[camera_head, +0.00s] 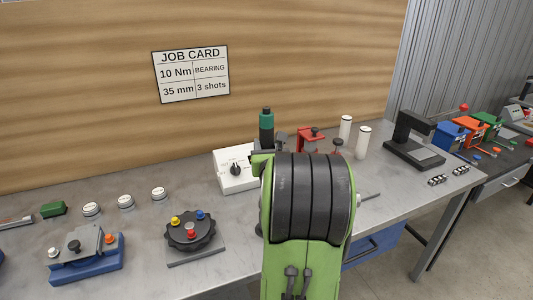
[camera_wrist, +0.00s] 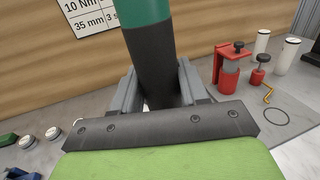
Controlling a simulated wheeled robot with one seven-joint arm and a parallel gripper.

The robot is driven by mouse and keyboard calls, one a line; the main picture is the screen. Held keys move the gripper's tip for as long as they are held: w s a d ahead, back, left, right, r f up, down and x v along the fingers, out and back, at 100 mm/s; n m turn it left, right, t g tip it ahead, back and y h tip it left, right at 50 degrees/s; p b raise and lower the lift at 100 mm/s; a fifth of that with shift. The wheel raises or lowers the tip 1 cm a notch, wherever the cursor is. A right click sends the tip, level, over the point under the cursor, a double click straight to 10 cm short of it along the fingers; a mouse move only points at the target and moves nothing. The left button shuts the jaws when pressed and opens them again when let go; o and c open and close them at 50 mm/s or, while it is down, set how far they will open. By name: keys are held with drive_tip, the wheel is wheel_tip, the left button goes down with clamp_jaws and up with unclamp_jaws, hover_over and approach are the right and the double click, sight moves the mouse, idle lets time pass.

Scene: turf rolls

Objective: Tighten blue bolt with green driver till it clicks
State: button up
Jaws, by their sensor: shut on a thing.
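The green driver (camera_head: 266,122) has a black body with a teal-green band and stands upright in my gripper. In the wrist view the driver (camera_wrist: 150,45) rises between the two grey fingers of my gripper (camera_wrist: 157,88), which is shut on it. The driver's lower end is hidden. The blue bolt (camera_head: 200,214) sits on a dark round fixture (camera_head: 180,239), beside a yellow and a red one. The fixture is left of and nearer than my gripper, and apart from it. A white box with a black dial (camera_head: 235,171) stands close to the driver; its dial reading is too small to tell.
A blue vise-like block (camera_head: 86,260) and several white round caps lie left. A red clamp (camera_head: 311,139), white cylinders and a black press (camera_head: 415,142) stand right. My arm hides the bench's middle.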

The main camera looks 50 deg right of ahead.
sight(267, 118)
drive_tip(key=shift+r+p, duration=3.7)
drive_tip(key=shift+r, duration=0.85)
drive_tip(key=shift+f, duration=0.1)
